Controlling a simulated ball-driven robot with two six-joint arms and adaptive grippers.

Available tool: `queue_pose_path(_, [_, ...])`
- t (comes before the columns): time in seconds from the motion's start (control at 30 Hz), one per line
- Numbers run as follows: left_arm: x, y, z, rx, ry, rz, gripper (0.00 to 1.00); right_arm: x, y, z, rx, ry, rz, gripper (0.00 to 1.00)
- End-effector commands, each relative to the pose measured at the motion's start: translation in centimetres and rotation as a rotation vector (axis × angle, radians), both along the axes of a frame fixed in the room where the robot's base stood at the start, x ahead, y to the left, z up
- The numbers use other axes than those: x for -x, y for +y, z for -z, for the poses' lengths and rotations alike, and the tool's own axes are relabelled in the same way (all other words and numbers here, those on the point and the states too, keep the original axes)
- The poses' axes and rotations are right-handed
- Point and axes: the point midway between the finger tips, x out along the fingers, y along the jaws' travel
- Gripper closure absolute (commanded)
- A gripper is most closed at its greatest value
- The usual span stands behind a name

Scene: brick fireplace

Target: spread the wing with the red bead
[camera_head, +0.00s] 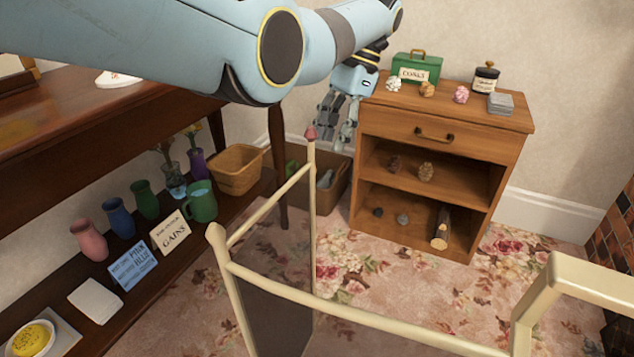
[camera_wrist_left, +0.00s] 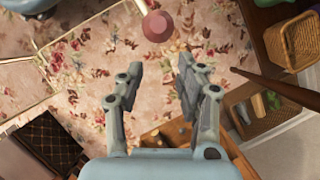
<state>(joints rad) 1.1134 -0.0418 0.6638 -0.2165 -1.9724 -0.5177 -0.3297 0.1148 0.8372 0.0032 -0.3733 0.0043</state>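A cream-framed folding screen with dark mesh stands in the foreground of the head view. Its left wing (camera_head: 270,207) angles back to a post topped by a red bead (camera_head: 311,133). In the left wrist view the bead (camera_wrist_left: 157,26) shows above my fingertips, apart from them. My left gripper (camera_head: 337,128) hangs fingers down just right of the bead in the head view. In the left wrist view the gripper (camera_wrist_left: 160,68) is open, with only carpet between its fingers. The screen's lower parts are cut off. My right gripper is not seen.
A wooden cabinet (camera_head: 430,207) with ornaments stands beyond my left gripper. A dark table (camera_head: 140,95) with a lower shelf of vases and cards lines the left. Floral carpet (camera_head: 375,290) is clear beyond the screen.

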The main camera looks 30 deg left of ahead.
Motion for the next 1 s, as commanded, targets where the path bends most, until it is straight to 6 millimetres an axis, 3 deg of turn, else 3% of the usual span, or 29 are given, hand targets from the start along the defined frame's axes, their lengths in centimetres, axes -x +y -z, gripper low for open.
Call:
queue_pose_path(0.23, [1.6, 0.4, 3.1, 0.001, 0.025, 0.003, 0.64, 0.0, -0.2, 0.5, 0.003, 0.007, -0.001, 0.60])
queue_pose_path(0.4, [2.7, 1.0, 6.4, 0.001, 0.023, 0.004, 0.64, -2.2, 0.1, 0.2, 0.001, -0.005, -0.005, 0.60])
queue_pose_path(0.6, [3.6, 1.6, 9.0, 0.002, 0.021, 0.004, 0.64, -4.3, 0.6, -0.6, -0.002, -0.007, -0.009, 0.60])
queue_pose_path(1.0, [3.9, 1.8, 9.6, 0.002, 0.018, 0.003, 0.64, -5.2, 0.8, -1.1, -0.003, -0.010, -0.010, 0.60])
